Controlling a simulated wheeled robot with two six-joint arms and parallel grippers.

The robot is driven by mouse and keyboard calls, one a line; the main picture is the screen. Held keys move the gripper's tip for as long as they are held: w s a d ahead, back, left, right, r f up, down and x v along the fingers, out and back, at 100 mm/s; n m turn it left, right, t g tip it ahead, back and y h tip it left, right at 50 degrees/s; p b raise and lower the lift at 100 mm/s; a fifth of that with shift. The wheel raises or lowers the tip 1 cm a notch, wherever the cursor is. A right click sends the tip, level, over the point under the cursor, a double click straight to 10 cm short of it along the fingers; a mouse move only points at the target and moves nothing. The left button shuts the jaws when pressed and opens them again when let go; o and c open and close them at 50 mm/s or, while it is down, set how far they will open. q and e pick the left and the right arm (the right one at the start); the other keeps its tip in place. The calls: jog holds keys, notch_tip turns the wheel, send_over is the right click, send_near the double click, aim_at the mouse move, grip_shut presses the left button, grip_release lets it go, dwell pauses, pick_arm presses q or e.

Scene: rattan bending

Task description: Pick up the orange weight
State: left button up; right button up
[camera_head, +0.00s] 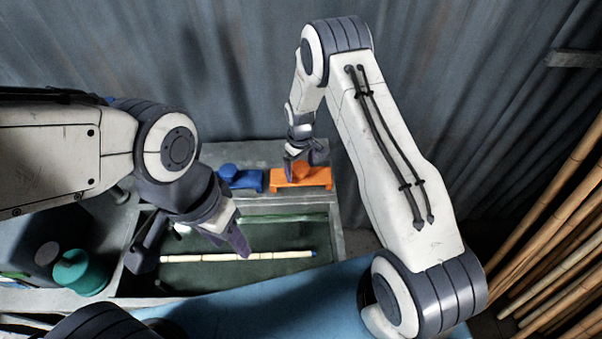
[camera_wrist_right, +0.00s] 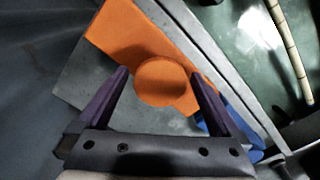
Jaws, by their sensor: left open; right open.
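The orange weight (camera_head: 301,178) sits on the grey ledge at the back of the trough, with a round knob on top of a flat block. It also shows in the right wrist view (camera_wrist_right: 120,35), its round knob (camera_wrist_right: 161,81) lying between and a little beyond the fingertips. My right gripper (camera_head: 304,156) is open and empty, close above the orange weight; its fingers (camera_wrist_right: 162,75) stand on either side of the knob. I cannot tell whether they touch it. My left gripper (camera_head: 200,252) is open and empty over the trough, at its left part.
A blue weight (camera_head: 240,179) stands beside the orange one on the left. A teal pot (camera_head: 80,272) stands at left. Bamboo poles (camera_head: 560,215) lean at right; a corrugated wall (camera_head: 230,70) is behind.

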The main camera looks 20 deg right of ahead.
grip_shut()
jog(key=shift+w+r, duration=0.1)
jog(key=shift+r, duration=0.1)
dwell(0.3)
jog(key=shift+r+b, duration=0.5)
jog(key=shift+b, duration=0.05)
jog(key=r, duration=0.1)
jog(key=r+b, duration=0.2)
jog(key=shift+s+d, duration=0.25)
jog(key=shift+d, duration=0.05)
jog(key=s+d+r+b, duration=0.4)
jog(key=s+d+r, duration=0.2)
jog(key=s+d, duration=0.1)
jog(key=shift+d+r, duration=0.35)
jog(key=shift+d, duration=0.3)
